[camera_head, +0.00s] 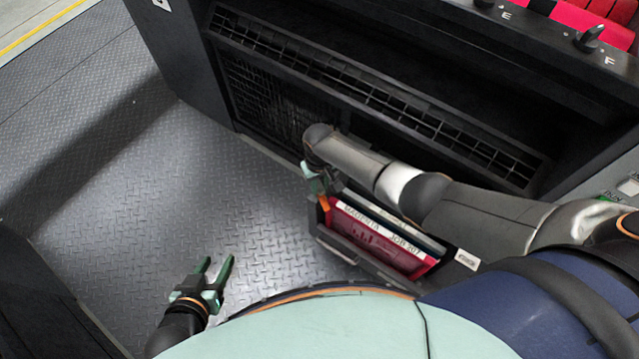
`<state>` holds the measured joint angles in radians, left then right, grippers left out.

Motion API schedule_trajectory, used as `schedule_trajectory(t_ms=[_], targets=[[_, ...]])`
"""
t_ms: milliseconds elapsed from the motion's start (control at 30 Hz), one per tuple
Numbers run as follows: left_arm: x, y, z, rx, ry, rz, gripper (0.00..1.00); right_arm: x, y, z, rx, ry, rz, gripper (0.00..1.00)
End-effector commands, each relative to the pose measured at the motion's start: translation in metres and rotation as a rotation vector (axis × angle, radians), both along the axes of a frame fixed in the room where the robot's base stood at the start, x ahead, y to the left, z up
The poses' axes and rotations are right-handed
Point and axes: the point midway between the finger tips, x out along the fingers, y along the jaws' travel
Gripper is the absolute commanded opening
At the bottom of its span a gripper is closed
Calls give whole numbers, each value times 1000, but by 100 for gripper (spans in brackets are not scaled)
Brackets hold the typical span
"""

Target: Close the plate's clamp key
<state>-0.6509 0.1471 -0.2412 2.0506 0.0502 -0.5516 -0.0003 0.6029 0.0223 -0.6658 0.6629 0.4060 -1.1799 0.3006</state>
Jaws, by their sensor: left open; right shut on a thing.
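A magenta plate (375,241) with a white printed strip along its top stands in a dark rack (345,246) low in front of the black press. My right gripper (321,190) reaches down to the rack's left end and is shut on an orange piece (325,204). The grip is small and partly hidden, so I cannot tell whether that piece belongs to the plate or the rack. My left gripper (217,267) is open and empty above the floor at lower left. A black key (589,38) marked F sits on the press at upper right, with another key (485,3) marked E at the top edge.
The press's dark grille (380,92) and open recess fill the upper middle. Red parts (607,12) show behind the keys. The patterned metal floor (190,190) at left is clear. A dark cabinet (35,300) stands at lower left.

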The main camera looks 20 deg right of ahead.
Motion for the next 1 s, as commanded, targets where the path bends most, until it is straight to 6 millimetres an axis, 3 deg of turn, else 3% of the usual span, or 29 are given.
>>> schedule_trajectory(t_ms=[500,1000], targets=[[1,-1,2,-1,-1,-1,50,0,0,0,-1,0,425,0],[1,-1,3,-3,-1,-1,50,0,0,0,-1,0,574,0]])
